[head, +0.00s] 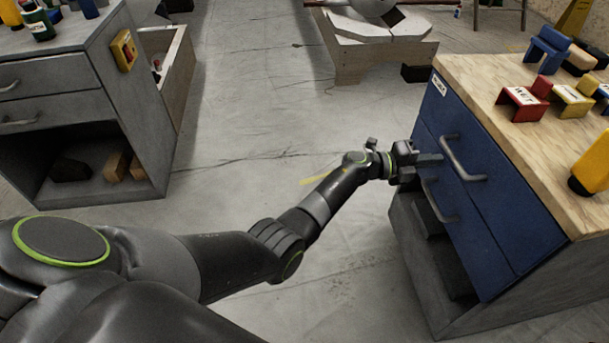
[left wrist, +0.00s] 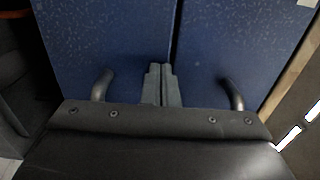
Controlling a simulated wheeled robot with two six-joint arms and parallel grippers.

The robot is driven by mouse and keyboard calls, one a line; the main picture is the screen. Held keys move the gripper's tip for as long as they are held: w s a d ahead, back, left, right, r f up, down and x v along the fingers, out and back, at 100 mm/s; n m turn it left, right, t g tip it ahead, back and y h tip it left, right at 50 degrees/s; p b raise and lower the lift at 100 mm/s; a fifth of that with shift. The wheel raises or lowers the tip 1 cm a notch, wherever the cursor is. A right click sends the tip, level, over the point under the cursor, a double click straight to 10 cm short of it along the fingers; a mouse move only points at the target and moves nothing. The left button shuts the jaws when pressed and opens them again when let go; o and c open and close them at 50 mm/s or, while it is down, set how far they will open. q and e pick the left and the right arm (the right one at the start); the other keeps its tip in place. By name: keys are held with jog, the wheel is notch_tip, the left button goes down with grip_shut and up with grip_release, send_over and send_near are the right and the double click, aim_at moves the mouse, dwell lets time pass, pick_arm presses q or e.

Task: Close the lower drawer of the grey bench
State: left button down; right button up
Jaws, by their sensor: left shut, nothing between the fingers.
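Two benches show. The right one has a grey body (head: 425,262), a wooden top and two blue drawers. Its lower drawer (head: 475,240) and upper drawer (head: 505,200) look about flush; any small gap cannot be told. Each has a bar handle. My left gripper (head: 439,158) is shut and empty, in front of the blue fronts between the two handles. In the left wrist view its fingertips (left wrist: 164,72) are beside the seam, over the lower drawer front (left wrist: 110,45); contact is unclear. The all-grey bench at left has a lower drawer (head: 60,112) that looks shut. My right gripper is out of view.
On the wooden top (head: 475,75) stand red, yellow and blue blocks (head: 524,102) and a yellow bottle-like thing (head: 592,165). An open shelf (head: 440,240) lies under the blue drawers. The floor (head: 250,130) between the benches is clear. A low wooden platform (head: 370,62) stands behind.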

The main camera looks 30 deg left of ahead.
pick_arm(q)
jog(key=shift+w+d+r, duration=0.15)
jog(key=shift+d, duration=0.05)
jog(key=shift+d+r, duration=0.1)
jog(key=shift+r, duration=0.15)
dwell(0.4)
